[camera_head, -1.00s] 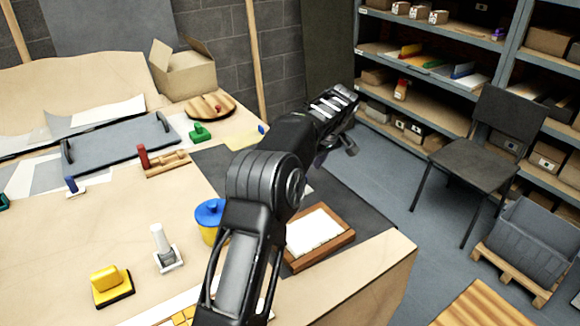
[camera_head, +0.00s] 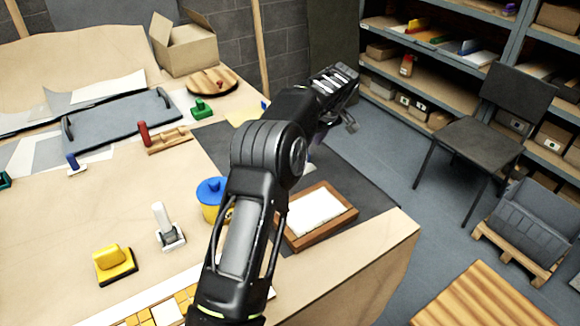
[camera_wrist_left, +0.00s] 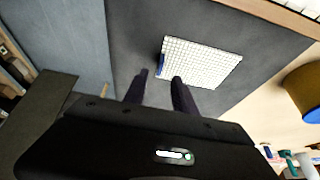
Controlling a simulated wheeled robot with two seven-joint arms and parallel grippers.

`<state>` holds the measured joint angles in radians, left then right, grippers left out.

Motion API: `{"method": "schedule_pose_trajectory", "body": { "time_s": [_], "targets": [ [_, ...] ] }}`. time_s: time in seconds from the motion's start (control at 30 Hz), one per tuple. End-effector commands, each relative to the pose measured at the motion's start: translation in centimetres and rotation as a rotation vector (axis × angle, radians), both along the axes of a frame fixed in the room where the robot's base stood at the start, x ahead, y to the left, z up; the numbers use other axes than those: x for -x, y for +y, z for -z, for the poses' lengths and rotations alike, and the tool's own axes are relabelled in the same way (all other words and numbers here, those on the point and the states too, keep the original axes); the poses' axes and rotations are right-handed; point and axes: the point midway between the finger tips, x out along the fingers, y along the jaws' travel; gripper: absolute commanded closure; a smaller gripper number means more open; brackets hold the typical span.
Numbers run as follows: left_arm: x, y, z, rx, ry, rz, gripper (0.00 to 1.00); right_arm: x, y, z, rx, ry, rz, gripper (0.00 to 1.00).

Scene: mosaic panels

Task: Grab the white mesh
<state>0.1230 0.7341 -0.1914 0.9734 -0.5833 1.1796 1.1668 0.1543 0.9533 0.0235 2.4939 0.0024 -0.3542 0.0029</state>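The white mesh (camera_wrist_left: 200,62) is a flat sheet with a fine square grid and a blue piece at its left edge. In the left wrist view it lies on the dark mat (camera_wrist_left: 140,35). In the head view my arm mostly hides that spot. My left gripper (camera_wrist_left: 160,76) has its two fingers apart, with nothing between them. The fingertips show just below and left of the mesh in the picture; their height above it is hard to judge. In the head view the left gripper (camera_head: 347,124) is over the mat's far right edge. My right gripper is not in view.
A wooden frame with a white panel (camera_head: 315,212) lies on the mat near the table's right corner. A yellow jar with a blue lid (camera_head: 211,190) stands left of it. Several hand tools stand further left. A chair (camera_head: 490,130) and shelves are beyond the table.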

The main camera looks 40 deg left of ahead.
Motion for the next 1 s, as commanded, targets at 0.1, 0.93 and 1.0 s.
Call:
{"method": "schedule_pose_trajectory", "body": {
  "time_s": [0.1,0.93,1.0],
  "targets": [
    [0.0,0.1,0.1,0.000,0.001,0.000,0.67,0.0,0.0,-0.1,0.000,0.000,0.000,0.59],
    [-0.6,1.8,4.8,0.000,0.000,0.000,0.67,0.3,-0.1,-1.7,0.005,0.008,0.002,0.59],
    [-0.6,1.8,4.8,0.000,0.000,0.000,0.67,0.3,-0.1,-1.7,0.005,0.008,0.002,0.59]
  ]
}}
